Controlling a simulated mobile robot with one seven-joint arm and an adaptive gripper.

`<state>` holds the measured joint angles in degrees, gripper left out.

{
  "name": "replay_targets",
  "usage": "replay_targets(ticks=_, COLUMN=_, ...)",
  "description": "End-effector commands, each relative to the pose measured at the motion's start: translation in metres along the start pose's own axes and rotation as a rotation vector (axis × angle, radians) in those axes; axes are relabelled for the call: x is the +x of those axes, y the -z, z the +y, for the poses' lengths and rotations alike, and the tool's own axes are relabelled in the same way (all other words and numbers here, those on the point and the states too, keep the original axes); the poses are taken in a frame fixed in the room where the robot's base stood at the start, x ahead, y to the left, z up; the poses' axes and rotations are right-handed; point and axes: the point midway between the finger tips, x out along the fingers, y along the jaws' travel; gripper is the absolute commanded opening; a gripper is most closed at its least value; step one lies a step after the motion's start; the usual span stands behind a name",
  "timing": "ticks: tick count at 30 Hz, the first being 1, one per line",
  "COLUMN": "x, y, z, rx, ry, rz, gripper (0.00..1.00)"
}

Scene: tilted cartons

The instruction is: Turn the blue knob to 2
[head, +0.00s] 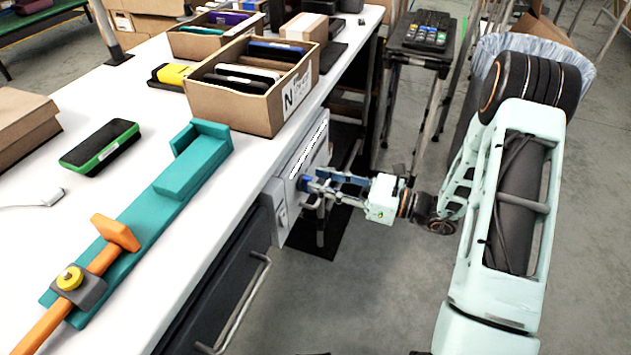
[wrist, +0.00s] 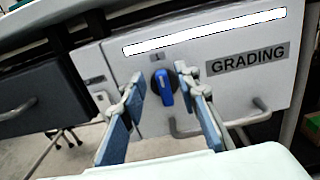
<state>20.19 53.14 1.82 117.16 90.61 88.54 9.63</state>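The blue knob (wrist: 164,88) sits on the grey front panel (wrist: 225,45) under the bench, with a dark round base around it. Its bar stands nearly upright, tilted slightly. No number marks around it are readable. In the head view the knob (head: 306,182) is a small blue spot at the panel, partly hidden by my gripper. My gripper (wrist: 166,115) is open, with one blue-padded finger on each side of the knob and gaps showing between. In the head view my gripper (head: 325,186) reaches the panel from the right.
The panel carries a "GRADING" label (wrist: 247,60), a white strip (wrist: 205,31) and a handle (wrist: 240,122) at lower right. A dark drawer (wrist: 38,97) is at left. The white bench top (head: 140,200) holds cartons (head: 252,85) and a teal fixture (head: 150,215).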

Motion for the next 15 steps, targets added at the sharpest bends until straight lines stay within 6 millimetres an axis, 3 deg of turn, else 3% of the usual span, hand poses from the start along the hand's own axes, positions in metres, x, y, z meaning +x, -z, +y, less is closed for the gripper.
replay_targets(ticks=6, x=0.019, y=0.001, z=0.000, rx=0.000, ry=0.001, rz=0.001, gripper=0.29)
replay_targets(ticks=15, x=0.021, y=0.000, z=0.000, rx=0.000, ry=0.001, rz=0.001, gripper=0.29)
